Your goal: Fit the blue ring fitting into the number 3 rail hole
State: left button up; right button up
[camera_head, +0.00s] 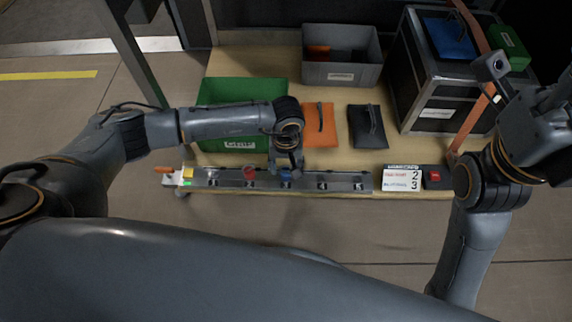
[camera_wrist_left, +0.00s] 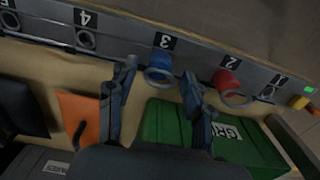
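The rail (camera_head: 325,182) runs along the table's near edge and has numbered holes. The blue ring fitting (camera_wrist_left: 158,62) is at the number 3 hole, under the 3 label (camera_wrist_left: 164,40), with its ring sticking out from the rail; I cannot tell how deep it sits. It also shows in the head view (camera_head: 286,175), partly covered by my gripper. My left gripper (camera_wrist_left: 158,76) is open, its fingers apart on either side of the blue fitting. In the head view it points down at the rail (camera_head: 289,163). My right gripper (camera_head: 494,82) is raised at the right, its fingers unclear.
A red ring fitting (camera_wrist_left: 229,82) is at hole 2. A green bin (camera_head: 215,92) stands behind the rail, with an orange pouch (camera_head: 318,135) and a dark pouch (camera_head: 367,140) beside it. A grey bin (camera_head: 341,75) and a black case (camera_head: 440,85) stand farther back.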

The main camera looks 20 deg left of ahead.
pick_arm(q)
jog(key=shift+o, duration=0.2)
notch_tip(320, 180, up, 12)
dwell(0.6)
